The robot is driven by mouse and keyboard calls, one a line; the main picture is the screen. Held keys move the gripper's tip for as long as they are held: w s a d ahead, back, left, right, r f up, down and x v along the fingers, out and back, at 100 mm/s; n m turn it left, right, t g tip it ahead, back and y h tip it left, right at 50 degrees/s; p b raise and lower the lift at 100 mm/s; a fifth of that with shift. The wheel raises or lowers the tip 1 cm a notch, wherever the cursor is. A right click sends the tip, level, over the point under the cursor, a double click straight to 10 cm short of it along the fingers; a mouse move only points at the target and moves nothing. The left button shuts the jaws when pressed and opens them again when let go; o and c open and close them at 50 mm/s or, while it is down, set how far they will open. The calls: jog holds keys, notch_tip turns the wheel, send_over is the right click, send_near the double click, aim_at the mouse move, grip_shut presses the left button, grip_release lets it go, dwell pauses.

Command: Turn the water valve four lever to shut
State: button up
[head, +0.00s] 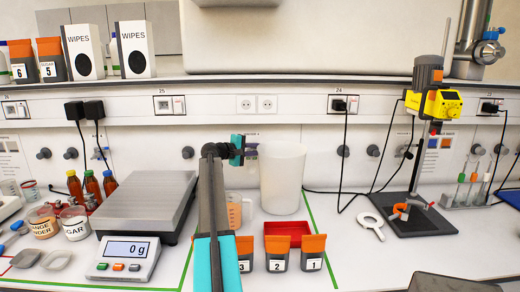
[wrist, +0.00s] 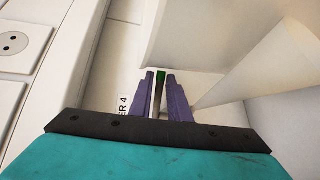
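The water valve four lever (wrist: 160,77) shows in the wrist view as a thin bar with a green end, seen between my fingertips beside a wall label ending in "ER 4". My gripper (wrist: 161,88) points at it with its two purple fingers a little apart. A narrow gap seems to show beside the bar, and I cannot tell whether either finger touches it. In the head view my gripper (head: 245,150) is at the wall behind the bench, just left of a tall white container. The valve body is hidden there by my arm and gripper.
The white container (head: 283,180) stands close to the right of my gripper. A measuring jug (head: 238,210), a red tray (head: 287,229) and numbered pouches (head: 277,252) are below. A scale (head: 146,205) is on the left. A yellow-headed stirrer (head: 441,104) stands on the right.

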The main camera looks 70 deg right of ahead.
jog(key=shift+s+d+f, duration=0.1)
jog(key=shift+s+d, duration=0.1)
jog(key=shift+d, duration=0.2)
grip_shut()
dwell(1.3)
